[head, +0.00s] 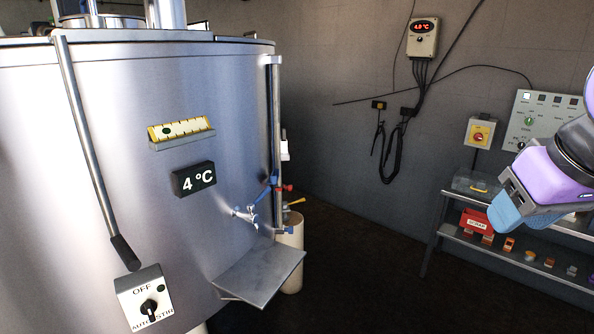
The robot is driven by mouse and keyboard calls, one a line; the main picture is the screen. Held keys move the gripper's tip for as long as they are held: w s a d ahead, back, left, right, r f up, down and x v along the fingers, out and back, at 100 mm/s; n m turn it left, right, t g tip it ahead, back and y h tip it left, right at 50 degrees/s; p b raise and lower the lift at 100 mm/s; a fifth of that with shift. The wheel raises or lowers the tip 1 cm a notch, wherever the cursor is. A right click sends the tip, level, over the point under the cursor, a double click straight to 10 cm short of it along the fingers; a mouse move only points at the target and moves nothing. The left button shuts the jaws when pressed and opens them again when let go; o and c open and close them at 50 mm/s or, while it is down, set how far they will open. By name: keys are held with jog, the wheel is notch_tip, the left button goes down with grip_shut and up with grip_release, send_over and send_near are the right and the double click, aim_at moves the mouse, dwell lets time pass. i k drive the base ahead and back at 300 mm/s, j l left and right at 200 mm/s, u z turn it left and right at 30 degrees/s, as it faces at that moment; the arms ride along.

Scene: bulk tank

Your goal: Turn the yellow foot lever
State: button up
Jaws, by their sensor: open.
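A small yellow lever (297,201) sticks out at the lower right side of the steel tank (95,180), just above a pale cylinder (291,240). It lies beside a red knob and blue-handled fittings, and its mount is partly hidden by the tank and these fittings. My gripper (510,212), purple with blue fingers, is at the right edge of the picture, in front of the shelf and well apart from the yellow lever. It is open, and I see nothing held in it.
A blue-handled tap (246,216) and a grey ledge (259,272) project from the tank's front. A long rod (85,140) hangs at the left. A metal shelf (520,252) with small parts stands at the right. Dark floor (370,260) between tank and shelf is clear.

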aim_at(298, 201)
jog(key=i+l+z, duration=0.25)
jog(key=z, duration=0.15)
jog(key=i+z, duration=0.35)
jog(key=i, duration=0.15)
jog(key=i+l+z, duration=0.1)
jog(key=i+z, duration=0.3)
jog(key=i+u, duration=0.45)
jog(key=i, duration=0.2)
jog(key=i+l+u, duration=0.15)
jog(key=i+u, duration=0.35)
jog(key=i+j+u, duration=0.2)
jog(key=i+u, duration=0.3)
jog(key=i+l+u, duration=0.1)
jog(key=i+u, duration=0.4)
jog(key=i, duration=0.4)
jog(key=j, duration=0.05)
